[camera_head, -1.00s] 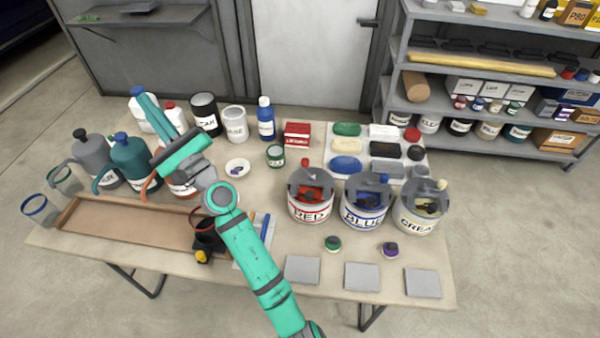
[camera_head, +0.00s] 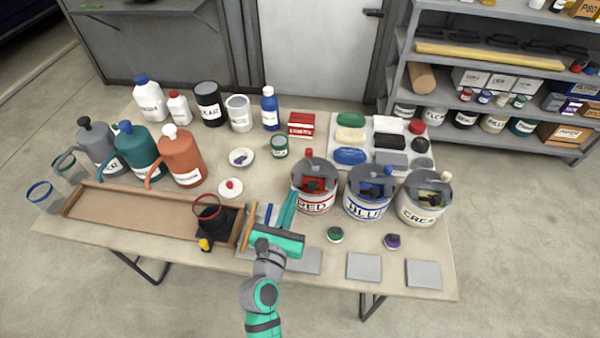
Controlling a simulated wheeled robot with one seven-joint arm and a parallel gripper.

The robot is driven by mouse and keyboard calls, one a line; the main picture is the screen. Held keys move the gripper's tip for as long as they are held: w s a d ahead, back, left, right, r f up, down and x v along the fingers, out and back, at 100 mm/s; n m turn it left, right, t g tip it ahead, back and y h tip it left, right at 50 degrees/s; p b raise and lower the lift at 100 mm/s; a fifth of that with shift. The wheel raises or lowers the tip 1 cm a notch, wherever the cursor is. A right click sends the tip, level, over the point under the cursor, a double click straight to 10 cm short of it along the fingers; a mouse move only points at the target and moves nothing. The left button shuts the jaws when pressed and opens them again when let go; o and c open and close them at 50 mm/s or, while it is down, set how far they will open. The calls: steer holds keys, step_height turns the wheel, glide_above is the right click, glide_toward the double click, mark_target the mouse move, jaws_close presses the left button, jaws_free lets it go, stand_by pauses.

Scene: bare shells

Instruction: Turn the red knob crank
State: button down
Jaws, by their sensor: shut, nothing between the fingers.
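The RED can (camera_head: 315,202) stands toward the right of the table, with a grey lid and red paint showing in its opening. Its crank's small red knob (camera_head: 309,153) sticks up at the back of the lid. My gripper (camera_head: 293,196) is at the can's front left, with its teal fingers pointing up the picture toward the can's left side. The fingers are shut with nothing between them. The knob is beyond the fingertips and apart from them. Whether the fingertips touch the can's wall, I cannot tell.
The BLUE can (camera_head: 367,209) and cream can (camera_head: 421,212) stand close to the right. A dark pot with a red rim (camera_head: 208,208) and a wooden tray (camera_head: 150,215) are to the left. A small green tin (camera_head: 279,146) stands behind. Grey tiles lie along the front edge.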

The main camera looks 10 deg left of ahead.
mark_target(308, 154)
steer(key=w, duration=0.4)
steer(key=w+d, duration=0.1)
steer(key=w, duration=0.9)
steer(key=shift+d, duration=0.4)
